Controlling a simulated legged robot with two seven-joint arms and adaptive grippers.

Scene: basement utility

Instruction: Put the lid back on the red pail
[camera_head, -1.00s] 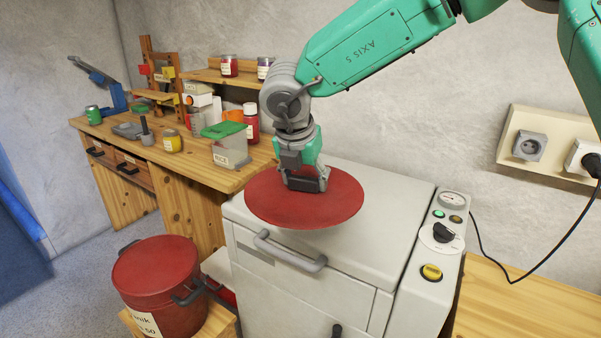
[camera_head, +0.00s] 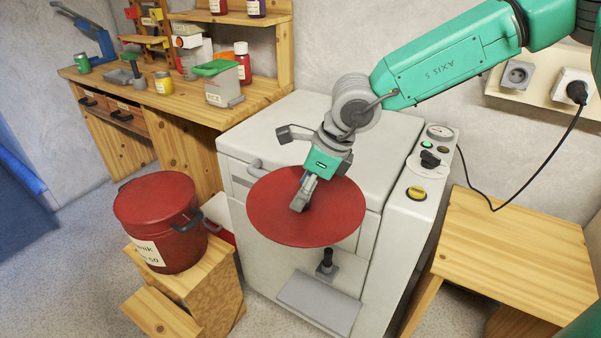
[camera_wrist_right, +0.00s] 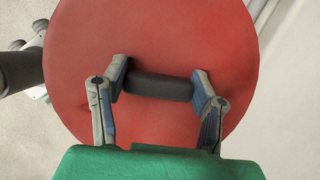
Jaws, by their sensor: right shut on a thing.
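A round red lid (camera_head: 335,215) hangs in front of the white machine, tilted toward the camera. My right gripper (camera_head: 300,200) is shut on the lid's handle. In the right wrist view, the two fingertips (camera_wrist_right: 160,86) close on the ends of the dark bar handle (camera_wrist_right: 158,87), with the red lid disc (camera_wrist_right: 150,35) behind it. The red pail (camera_head: 160,225), with dark side handles and a white label, stands upright at lower left, apart from the lid. Its top shows as plain red; I cannot make out its inside. My left gripper is not in view.
The pail stands on a wooden step stool (camera_head: 215,290). The white machine (camera_head: 290,125) with a control panel is behind the lid. A workbench (camera_head: 180,105) with jars and tools lies at back left, a wooden table (camera_head: 520,245) at right. A gap separates pail and lid.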

